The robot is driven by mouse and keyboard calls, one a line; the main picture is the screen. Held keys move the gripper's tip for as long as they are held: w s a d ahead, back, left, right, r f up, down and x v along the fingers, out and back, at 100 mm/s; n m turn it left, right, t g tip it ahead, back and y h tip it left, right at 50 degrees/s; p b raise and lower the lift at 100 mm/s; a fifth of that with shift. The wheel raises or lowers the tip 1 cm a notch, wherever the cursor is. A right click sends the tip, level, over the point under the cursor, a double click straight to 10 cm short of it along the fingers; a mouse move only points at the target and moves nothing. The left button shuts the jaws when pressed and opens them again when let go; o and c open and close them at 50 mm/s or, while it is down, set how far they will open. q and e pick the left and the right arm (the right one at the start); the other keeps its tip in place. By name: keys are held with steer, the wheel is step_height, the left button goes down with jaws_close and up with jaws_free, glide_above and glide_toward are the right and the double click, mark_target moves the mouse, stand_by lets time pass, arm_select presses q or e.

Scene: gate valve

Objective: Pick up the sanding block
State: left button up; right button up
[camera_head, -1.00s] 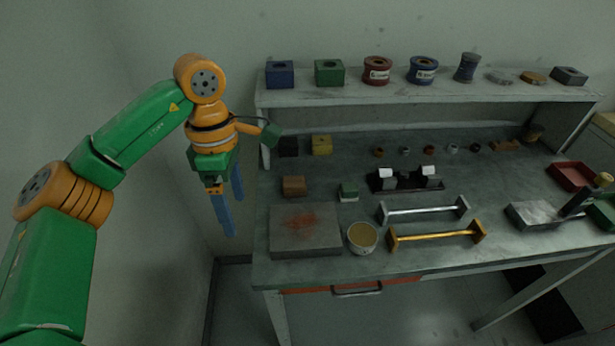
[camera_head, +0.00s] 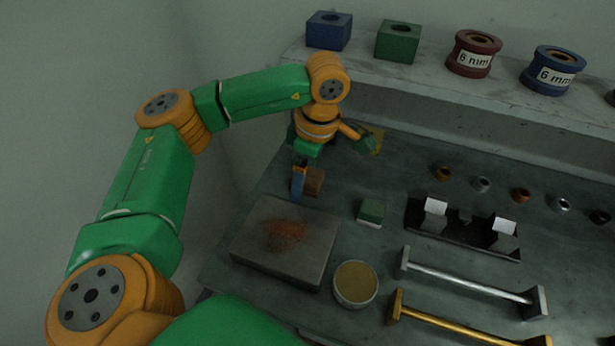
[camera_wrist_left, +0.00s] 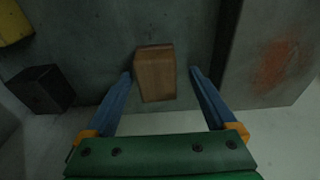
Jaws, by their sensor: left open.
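The brown block (camera_head: 315,182), which I take as the sanding block, lies on the workbench behind the grey slab. My left gripper (camera_head: 298,190) is at the block's left side in the head view, fingers pointing down. In the left wrist view the brown block (camera_wrist_left: 155,74) appears between the two blue fingertips of my open left gripper (camera_wrist_left: 161,74), with a gap on both sides. I cannot tell how far the fingertips are above the bench. The gripper and wrist hide part of the block's surroundings in the head view. My right gripper is not in view.
A rust-stained slab (camera_head: 262,258) lies close in front of the block. A green-and-white block (camera_head: 371,211) and a round tin (camera_head: 356,284) stand to the right. A black block (camera_wrist_left: 41,88) and a yellow block (camera_wrist_left: 14,22) are nearby. The shelf (camera_head: 430,92) runs behind.

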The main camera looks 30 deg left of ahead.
arm_select(q)
steer(key=shift+w+d+f, duration=0.15)
steer(key=shift+w+f, duration=0.05)
steer(key=shift+w, duration=0.05)
steer(key=shift+s, duration=0.15)
steer(key=c, duration=0.9)
jaws_close()
steer(key=shift+r+b, duration=0.35)
steer(key=shift+r, duration=0.2)
steer(key=shift+r+b, duration=0.4)
steer(key=shift+r, duration=0.5)
steer(key=s+d+r, duration=0.9)
steer(key=s+r, duration=0.1)
steer(key=shift+s+d+p, duration=0.15)
steer(key=shift+p, duration=0.25)
